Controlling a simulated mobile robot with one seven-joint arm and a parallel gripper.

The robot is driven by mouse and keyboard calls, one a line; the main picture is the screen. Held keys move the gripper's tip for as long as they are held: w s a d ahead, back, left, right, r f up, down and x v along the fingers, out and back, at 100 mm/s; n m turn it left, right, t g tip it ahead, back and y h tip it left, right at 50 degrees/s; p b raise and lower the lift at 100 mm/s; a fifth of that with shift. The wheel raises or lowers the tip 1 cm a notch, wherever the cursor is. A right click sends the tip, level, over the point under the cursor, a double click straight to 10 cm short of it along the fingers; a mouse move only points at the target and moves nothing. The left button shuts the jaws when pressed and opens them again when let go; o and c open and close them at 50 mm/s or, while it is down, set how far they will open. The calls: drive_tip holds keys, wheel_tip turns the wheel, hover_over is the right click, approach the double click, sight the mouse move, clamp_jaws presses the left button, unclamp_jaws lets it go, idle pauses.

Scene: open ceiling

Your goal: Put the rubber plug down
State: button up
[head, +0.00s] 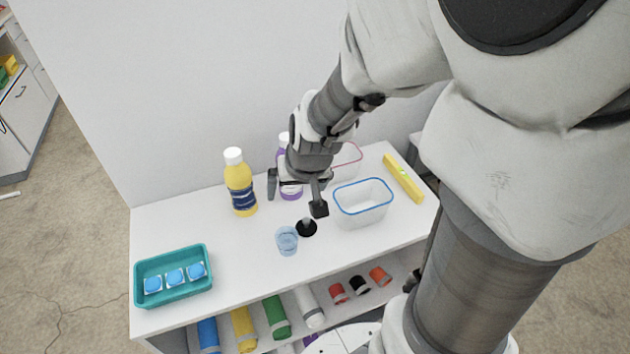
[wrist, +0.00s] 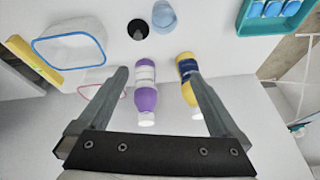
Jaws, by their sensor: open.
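The rubber plug (head: 306,229) is a small black round piece with a grey top, standing on the white shelf top (head: 220,262) just behind and right of a clear blue cup. In the wrist view the plug (wrist: 138,29) shows near the top edge, beyond the fingertips. My gripper (head: 295,197) is open, with its fingers apart and nothing between them. It hangs above and behind the plug, apart from it. In the wrist view my gripper (wrist: 156,76) has its two fingers spread, with the bottles in the background between and beside them.
The blue cup (head: 287,240) stands close to the plug. A blue-rimmed clear bin (head: 362,213) is on the right, a yellow bottle (head: 240,186) and purple bottle (head: 291,190) at the back. A teal tray (head: 176,296) is on the left. Free surface lies left of the cup.

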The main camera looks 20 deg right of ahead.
drive_tip(key=s+r+n, duration=0.2)
drive_tip(key=s+r, duration=1.2)
drive_tip(key=m+g+b, duration=0.5)
drive_tip(key=m+b, duration=0.4)
drive_tip(key=m, duration=1.2)
hover_over(306, 220)
wheel_tip(306, 220, down, 17)
drive_tip(key=shift+h, duration=0.3)
drive_tip(key=f, duration=0.4)
drive_tip(key=f+b, duration=0.1)
drive_tip(key=f, duration=0.3)
drive_tip(key=f+b, duration=0.1)
drive_tip(key=f, duration=0.3)
drive_tip(key=shift+w+a, duration=0.2)
drive_tip(key=shift+w, duration=0.05)
drive_tip(key=shift+s+d+f+b, duration=0.15)
drive_tip(key=shift+f+b, duration=0.35)
drive_tip(key=shift+f, duration=0.85)
drive_tip(key=shift+s+d+f+b, duration=0.1)
drive_tip(key=shift+f+b, duration=0.4)
drive_tip(key=shift+f, duration=0.8)
